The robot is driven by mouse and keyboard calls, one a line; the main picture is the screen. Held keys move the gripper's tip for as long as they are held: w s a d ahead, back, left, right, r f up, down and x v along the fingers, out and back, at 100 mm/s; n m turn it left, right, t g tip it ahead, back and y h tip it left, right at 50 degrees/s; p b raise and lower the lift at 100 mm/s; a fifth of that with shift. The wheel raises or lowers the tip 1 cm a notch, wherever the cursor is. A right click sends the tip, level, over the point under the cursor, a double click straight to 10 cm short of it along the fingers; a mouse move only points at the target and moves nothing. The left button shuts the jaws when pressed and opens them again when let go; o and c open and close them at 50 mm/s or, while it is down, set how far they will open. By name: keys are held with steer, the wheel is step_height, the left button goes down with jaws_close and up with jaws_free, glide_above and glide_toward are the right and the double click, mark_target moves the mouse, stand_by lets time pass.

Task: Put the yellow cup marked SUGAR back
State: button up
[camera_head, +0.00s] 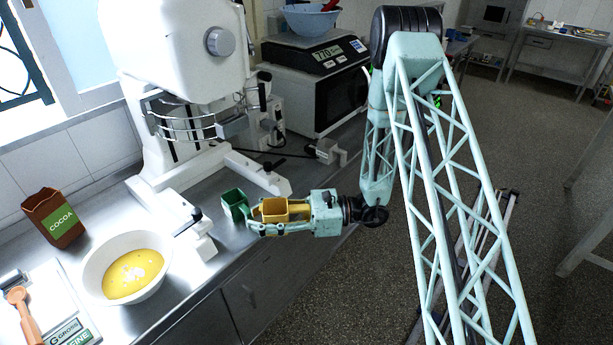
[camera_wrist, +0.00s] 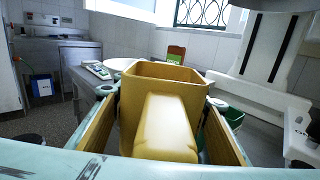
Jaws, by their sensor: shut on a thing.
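The yellow cup (camera_head: 274,211) is held between the fingers of my gripper (camera_head: 279,215), at the front edge of the steel counter. In the wrist view the yellow cup (camera_wrist: 160,105) fills the middle, with its handle toward the camera and a finger on each side. It looks upright. Its SUGAR marking cannot be seen. A green cup (camera_head: 235,205) stands just beyond my fingertips on the counter. It also shows in the wrist view (camera_wrist: 233,117), partly hidden behind the right finger. I cannot tell whether the yellow cup touches the counter.
A brown COCOA cup (camera_head: 54,218) stands at the left by the wall. A white bowl (camera_head: 91,279) with yellow contents and white powder sits in front of it. A scale (camera_head: 74,325) with an orange scoop (camera_head: 24,313) is at lower left. The white mixer (camera_head: 178,150) stands behind the green cup.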

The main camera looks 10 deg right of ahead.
steer(key=w+d+f+m+t+h, duration=0.2)
steer(key=w+d+m+t, duration=0.1)
steer(key=w, duration=0.4)
steer(key=w+d+f+m+t+h, duration=0.2)
steer(key=w+d+t, duration=0.3)
steer(key=w+d, duration=0.3)
steer(key=w+d+f+m+t+h, duration=0.1)
steer(key=w+d+m+t, duration=0.3)
steer(key=w, duration=0.4)
steer(key=shift+d+f+h, duration=0.4)
steer(key=shift+d+h, duration=0.35)
steer(key=shift+h, duration=0.05)
steer(key=shift+w, duration=0.15)
steer(key=w, duration=0.4)
steer(key=w+d+f+b, duration=0.1)
steer(key=w, duration=0.9)
steer(key=shift+d+f, duration=0.15)
steer(key=shift+d, duration=0.25)
steer(key=shift+w, duration=0.1)
steer(key=shift+w, duration=0.25)
steer(key=shift+w+d+f+b, duration=0.1)
steer(key=shift+w+f+b, duration=0.2)
steer(key=shift+f, duration=0.45)
steer(key=shift+w+d+f+b, duration=0.1)
steer(key=shift+w+f+b, duration=0.2)
steer(key=shift+f, duration=0.4)
steer(key=shift+s+f, duration=0.1)
steer(key=shift+f, duration=0.1)
